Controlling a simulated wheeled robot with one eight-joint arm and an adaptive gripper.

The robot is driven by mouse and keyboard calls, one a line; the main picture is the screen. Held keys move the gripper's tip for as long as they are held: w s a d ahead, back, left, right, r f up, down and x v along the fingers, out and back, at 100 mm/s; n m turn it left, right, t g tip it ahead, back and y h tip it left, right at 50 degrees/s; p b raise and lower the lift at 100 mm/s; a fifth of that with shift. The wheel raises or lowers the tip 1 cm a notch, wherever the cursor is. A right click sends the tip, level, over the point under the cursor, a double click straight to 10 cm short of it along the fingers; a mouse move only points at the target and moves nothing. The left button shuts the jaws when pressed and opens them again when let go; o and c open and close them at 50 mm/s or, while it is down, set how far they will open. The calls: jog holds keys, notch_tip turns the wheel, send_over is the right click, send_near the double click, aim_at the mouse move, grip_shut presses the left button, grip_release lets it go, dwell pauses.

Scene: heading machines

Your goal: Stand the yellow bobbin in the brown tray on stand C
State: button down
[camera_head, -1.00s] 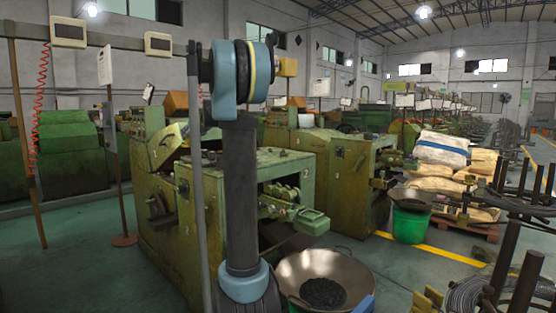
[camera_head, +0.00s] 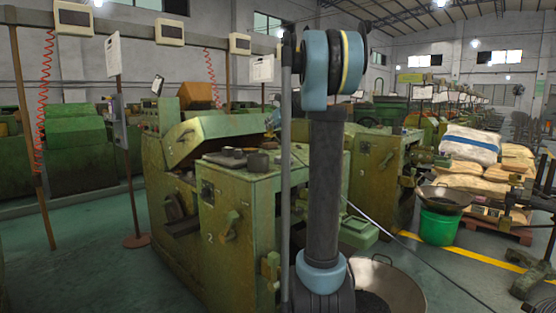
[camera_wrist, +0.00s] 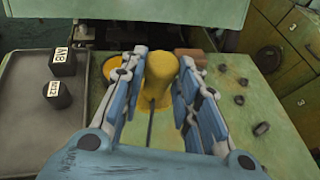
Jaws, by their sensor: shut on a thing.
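The yellow bobbin (camera_wrist: 160,72) shows in the wrist view, upright between the two blue-and-white fingers of my gripper (camera_wrist: 158,95). The gripper is shut on it, with a finger on each side. The lower part of the bobbin is partly hidden by the gripper. A green surface lies below; I cannot tell the gap between it and the bobbin. In the head view my gripper and the bobbin are out of sight. I cannot make out the brown tray or a stand marked C in either view.
A grey tray (camera_wrist: 25,105) with black blocks marked M8 (camera_wrist: 63,62) and M12 (camera_wrist: 57,95) lies left of my gripper. Several small dark parts sit on the green top at right. In the head view, green machines (camera_head: 235,215) stand close ahead; a wide metal pan (camera_head: 400,285) is at lower right.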

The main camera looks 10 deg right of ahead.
jog(key=shift+d+f, duration=0.15)
jog(key=shift+f, duration=1.5)
jog(key=shift+d+f, duration=0.2)
jog(key=shift+f, duration=1.5)
jog(key=shift+d+f, duration=0.15)
jog(key=shift+f, duration=1.5)
jog(key=c, duration=1.2)
grip_release()
jog(key=shift+f, duration=0.1)
